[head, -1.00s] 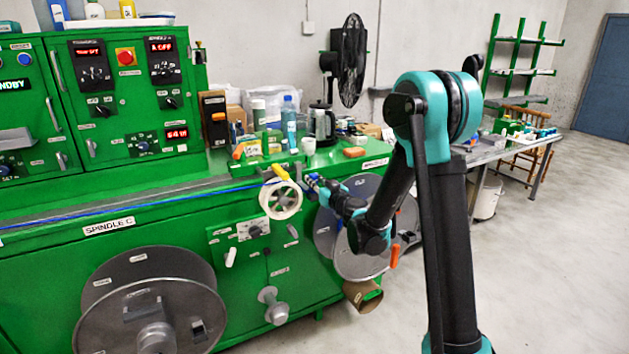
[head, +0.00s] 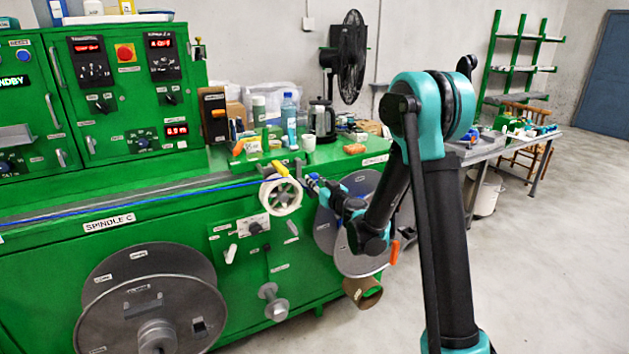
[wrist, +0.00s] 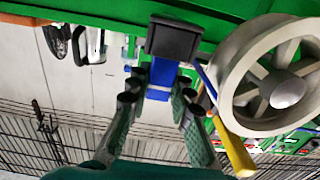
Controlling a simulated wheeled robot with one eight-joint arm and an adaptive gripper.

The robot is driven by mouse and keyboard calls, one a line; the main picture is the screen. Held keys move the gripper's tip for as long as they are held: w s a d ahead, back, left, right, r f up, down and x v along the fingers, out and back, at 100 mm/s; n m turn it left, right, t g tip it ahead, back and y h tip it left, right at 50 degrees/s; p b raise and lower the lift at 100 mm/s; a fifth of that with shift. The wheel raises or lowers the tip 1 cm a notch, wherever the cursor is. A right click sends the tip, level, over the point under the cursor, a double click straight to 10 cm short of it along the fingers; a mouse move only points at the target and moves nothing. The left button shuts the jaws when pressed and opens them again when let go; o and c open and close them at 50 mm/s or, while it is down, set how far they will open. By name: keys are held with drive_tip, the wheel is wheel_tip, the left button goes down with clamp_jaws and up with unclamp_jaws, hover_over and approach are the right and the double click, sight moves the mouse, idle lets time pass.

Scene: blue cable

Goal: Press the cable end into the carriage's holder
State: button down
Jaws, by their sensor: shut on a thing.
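The blue cable (head: 150,205) runs along the green machine from the left edge to the white spoked wheel (head: 281,195). My gripper (head: 312,184) is just right of that wheel. In the wrist view my gripper (wrist: 160,98) has its fingers closed on a blue piece, the cable end (wrist: 160,80). A dark grey block (wrist: 172,38) sits directly beyond the fingers, at or touching the blue piece. I cannot tell whether this block is the carriage's holder or how far the blue piece is inside it.
The white wheel (wrist: 270,75) is close to the right of my fingers in the wrist view, with a yellow handle (wrist: 236,152) beside it. Large grey reels (head: 152,305) are on the machine's front. Bottles and a kettle (head: 321,121) stand on top. Open floor lies at right.

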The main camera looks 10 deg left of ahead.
drive_tip(key=shift+f, duration=0.15)
drive_tip(key=c, duration=1.3)
unclamp_jaws()
drive_tip(key=shift+v, duration=4)
